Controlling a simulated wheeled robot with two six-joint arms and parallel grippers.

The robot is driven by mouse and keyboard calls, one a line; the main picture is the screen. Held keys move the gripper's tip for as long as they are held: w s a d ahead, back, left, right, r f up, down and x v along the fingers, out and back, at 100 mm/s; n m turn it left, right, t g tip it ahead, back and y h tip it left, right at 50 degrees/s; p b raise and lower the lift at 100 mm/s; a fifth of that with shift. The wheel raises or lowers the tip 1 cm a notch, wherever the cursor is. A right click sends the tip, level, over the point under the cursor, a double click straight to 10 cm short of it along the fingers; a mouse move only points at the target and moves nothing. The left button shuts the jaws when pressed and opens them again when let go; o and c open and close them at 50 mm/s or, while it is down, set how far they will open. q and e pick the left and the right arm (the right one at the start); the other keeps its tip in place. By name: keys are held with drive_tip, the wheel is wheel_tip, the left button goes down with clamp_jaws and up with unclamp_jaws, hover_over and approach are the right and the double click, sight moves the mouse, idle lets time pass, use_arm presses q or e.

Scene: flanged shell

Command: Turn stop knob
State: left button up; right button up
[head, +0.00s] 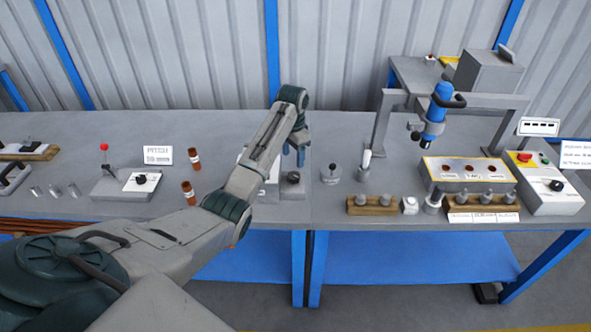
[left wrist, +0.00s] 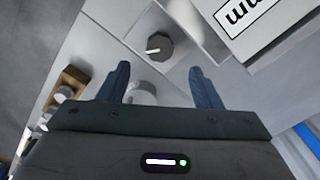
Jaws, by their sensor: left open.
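My left gripper (head: 294,153) is open, with blue fingers pointing down above the knob. In the left wrist view the open fingertips (left wrist: 160,68) are apart, just short of the knob, with nothing held. My right gripper is not in view.
A white label (left wrist: 250,12) stands beside the knob. A round pale part (left wrist: 140,92) shows between the fingers. A wooden block with pegs (head: 372,205) and a stemmed grey part (head: 331,173) are to the right.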

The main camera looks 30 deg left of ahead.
sight(293, 175)
use_arm(q)
wheel_tip(293, 175, down, 8)
drive_tip(key=shift+w+r+p, duration=0.15)
drive_tip(key=shift+r+p, duration=0.1)
drive_tip(key=shift+p, duration=0.3)
drive_tip(key=shift+s+f, duration=0.2)
drive_tip(key=shift+f, duration=0.15)
drive_tip(key=shift+w, duration=0.1)
drive_tip(key=c, duration=1)
